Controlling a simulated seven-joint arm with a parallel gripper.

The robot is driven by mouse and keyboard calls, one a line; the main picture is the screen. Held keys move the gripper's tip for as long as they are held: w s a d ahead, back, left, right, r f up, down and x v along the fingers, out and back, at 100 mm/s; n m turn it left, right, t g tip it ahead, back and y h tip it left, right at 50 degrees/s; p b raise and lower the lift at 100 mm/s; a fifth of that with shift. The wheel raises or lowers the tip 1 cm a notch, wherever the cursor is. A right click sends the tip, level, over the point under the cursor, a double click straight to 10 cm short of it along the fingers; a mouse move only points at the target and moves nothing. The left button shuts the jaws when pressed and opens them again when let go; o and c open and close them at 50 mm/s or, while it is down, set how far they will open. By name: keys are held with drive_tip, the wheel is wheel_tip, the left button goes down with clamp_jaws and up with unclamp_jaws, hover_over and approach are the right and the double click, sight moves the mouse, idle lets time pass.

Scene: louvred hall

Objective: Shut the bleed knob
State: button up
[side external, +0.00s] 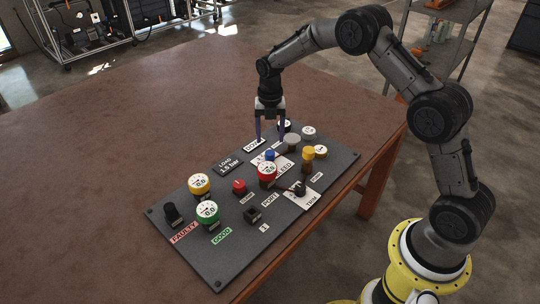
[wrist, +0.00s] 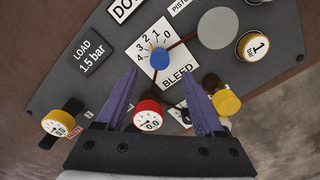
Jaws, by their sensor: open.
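The bleed knob is a small blue knob (wrist: 160,59) on a white plate (wrist: 178,29) marked BLEED, with a scale from 0 to 4 around it. It also shows in the side view as a blue spot (side external: 269,155), partly behind the red gauge. I cannot tell which number it points at. My gripper (side external: 270,137) points down above the panel. Its two purple fingers (wrist: 161,78) are open and empty. In the wrist view the knob lies between the lines of the fingers, just beyond their tips. The fingers do not appear to touch it.
The dark panel (side external: 168,229) lies on a brown table (side external: 120,130). A red gauge (side external: 267,172) stands close to the bleed knob, with a yellow knob (side external: 307,153) and a grey disc (side external: 292,139) nearby. Yellow (side external: 199,184) and green (side external: 207,212) gauges stand further left.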

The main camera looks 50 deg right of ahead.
sight(270, 152)
drive_tip(key=shift+f, duration=3.65)
drive_tip(key=shift+c, duration=0.3)
clamp_jaws()
drive_tip(key=shift+r, duration=0.1)
